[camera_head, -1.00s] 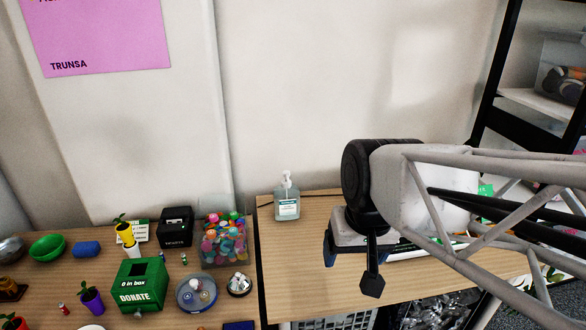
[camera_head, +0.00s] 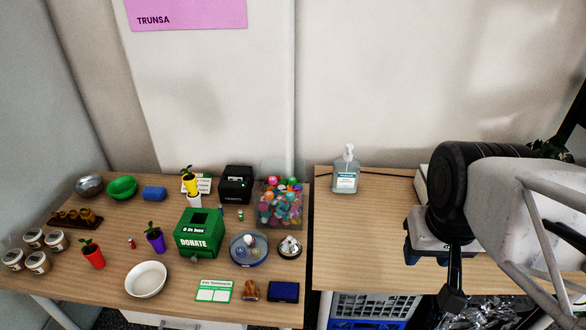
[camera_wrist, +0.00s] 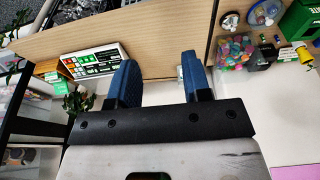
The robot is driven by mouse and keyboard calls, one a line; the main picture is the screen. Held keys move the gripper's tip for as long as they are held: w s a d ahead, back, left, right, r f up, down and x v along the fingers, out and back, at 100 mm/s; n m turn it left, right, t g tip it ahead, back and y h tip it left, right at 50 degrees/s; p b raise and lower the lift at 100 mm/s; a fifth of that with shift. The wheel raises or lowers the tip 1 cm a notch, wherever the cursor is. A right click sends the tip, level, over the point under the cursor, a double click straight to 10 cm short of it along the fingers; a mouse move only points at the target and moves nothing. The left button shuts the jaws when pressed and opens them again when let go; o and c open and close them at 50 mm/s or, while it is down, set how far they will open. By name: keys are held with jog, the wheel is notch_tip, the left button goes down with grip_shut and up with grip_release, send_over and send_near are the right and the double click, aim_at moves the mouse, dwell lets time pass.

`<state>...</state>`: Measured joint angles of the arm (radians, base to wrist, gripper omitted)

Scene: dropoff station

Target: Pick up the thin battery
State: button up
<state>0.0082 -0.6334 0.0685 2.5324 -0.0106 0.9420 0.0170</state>
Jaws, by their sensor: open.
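Two small cylinders that look like batteries stand on the left table (camera_head: 100,281) in the head view. One is a small red cylinder (camera_head: 131,243) left of the purple pot; the other is a small green cylinder (camera_head: 240,214) below the black printer. They are too small to tell which is the thin battery. My gripper (camera_head: 425,262) is over the right table, far to the right of both. In the wrist view my gripper (camera_wrist: 160,78) has its blue fingers apart with nothing between them.
A green donate box (camera_head: 199,236), a purple pot (camera_head: 155,239), a black printer (camera_head: 236,184), a bin of colourful toys (camera_head: 281,203) and a white bowl (camera_head: 146,279) crowd the left table. A sanitizer bottle (camera_head: 345,172) stands on the right table, whose left part is clear.

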jog(key=shift+r, duration=0.15)
jog(key=w+a+r, duration=0.4)
jog(key=w+r, duration=0.1)
jog(key=w, duration=0.2)
jog(key=w+a+r, duration=0.3)
jog(key=w+r, duration=0.2)
jog(key=w, duration=0.3)
jog(key=g, duration=0.1)
send_over(240, 210)
jog(key=f, duration=3.9)
jog(key=shift+s+f, duration=0.3)
jog(key=shift+f, duration=0.2)
